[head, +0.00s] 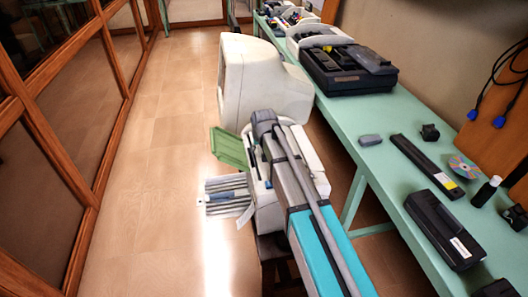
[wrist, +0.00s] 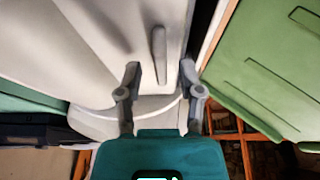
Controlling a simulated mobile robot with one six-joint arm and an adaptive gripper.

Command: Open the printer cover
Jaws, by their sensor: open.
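The printer (head: 264,212) is a white machine in the head view, with a green flap (head: 229,147) and a grey slatted tray (head: 228,190) on its left side. My arm crosses in front and hides much of it. In the wrist view, my gripper (wrist: 160,76) is open, its two fingers apart. A pale printer surface (wrist: 100,30) with a slim raised grip-like ridge (wrist: 159,50) lies ahead, the ridge between the fingers in the picture. I cannot tell whether the fingers touch it. The green flap (wrist: 270,65) shows at right. My gripper is hidden in the head view.
A bulky white monitor (head: 262,80) stands just behind the printer. A long green table (head: 362,178) on the right bears a typewriter-like black machine (head: 347,68), a black bar (head: 427,166) and small devices. Wooden floor (head: 140,180) is clear at left, up to glass-fronted cases.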

